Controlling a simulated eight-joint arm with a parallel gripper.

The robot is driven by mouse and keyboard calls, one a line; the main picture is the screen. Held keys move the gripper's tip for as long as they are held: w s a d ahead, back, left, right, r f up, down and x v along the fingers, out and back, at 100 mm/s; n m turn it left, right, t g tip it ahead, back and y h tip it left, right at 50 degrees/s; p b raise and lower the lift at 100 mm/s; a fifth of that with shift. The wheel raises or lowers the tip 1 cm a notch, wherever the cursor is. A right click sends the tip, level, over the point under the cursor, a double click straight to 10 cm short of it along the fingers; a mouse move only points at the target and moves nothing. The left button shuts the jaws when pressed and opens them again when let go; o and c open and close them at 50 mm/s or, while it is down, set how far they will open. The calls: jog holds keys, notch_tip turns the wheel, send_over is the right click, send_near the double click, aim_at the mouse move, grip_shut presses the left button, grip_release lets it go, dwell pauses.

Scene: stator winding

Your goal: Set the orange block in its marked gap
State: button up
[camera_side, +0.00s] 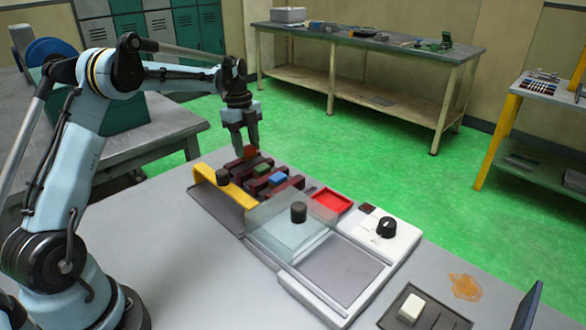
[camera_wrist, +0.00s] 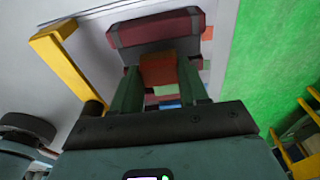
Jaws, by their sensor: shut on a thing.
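My gripper (camera_side: 247,149) is shut on the orange block (camera_side: 251,153), over the far end of the dark red slotted part (camera_side: 262,168). In the wrist view the orange block (camera_wrist: 158,69) sits between my two green-grey fingers, close to a dark red bar (camera_wrist: 155,29) with grey end bands. I cannot tell whether the block touches the slotted part or hangs just above it. A green block (camera_side: 261,170) and a blue block (camera_side: 277,179) sit between the dark red bars. The marking of the gap cannot be made out.
A yellow bracket (camera_side: 226,190) stands along the left of the slotted part, with a dark knob (camera_side: 222,176) beside it. A clear cover (camera_side: 285,225) with a dark knob (camera_side: 299,212) is in front. A red tray (camera_side: 331,202) and a white dial box (camera_side: 380,233) lie to the right.

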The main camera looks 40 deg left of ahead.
aim_at(247, 147)
jog(key=shift+f, duration=1)
dwell(0.7)
jog(key=o, duration=1.4)
jog(key=shift+r, duration=0.1)
jog(key=shift+r, duration=3.4)
